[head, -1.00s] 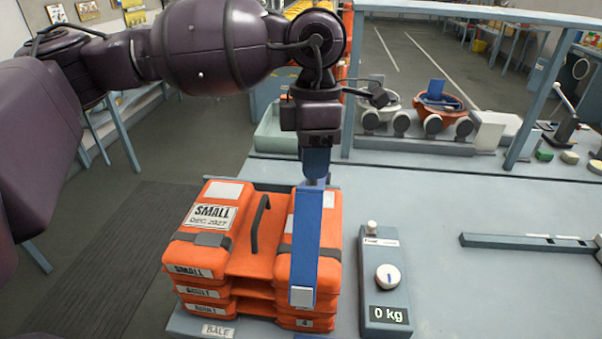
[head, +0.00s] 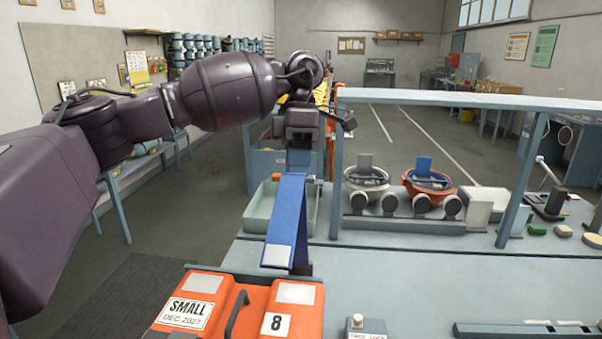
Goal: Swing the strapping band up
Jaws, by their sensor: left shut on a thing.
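The strapping band (head: 288,213) is a flat blue strip with a pale patch at its lower end. Its upper end is at my left gripper (head: 299,162), which is shut on it and points down. The band slants down and slightly left, its lower end near the back edge of the orange case (head: 254,309). I cannot tell whether the band touches the case. The case has a dark handle and labels reading SMALL, DEC 2027 and 8; its lower part is cut off by the frame. My right gripper is not in view.
A pale green tray (head: 262,209) stands behind the band. Two round bowls on rollers, one orange (head: 430,187), sit farther back under a blue rail frame (head: 420,97).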

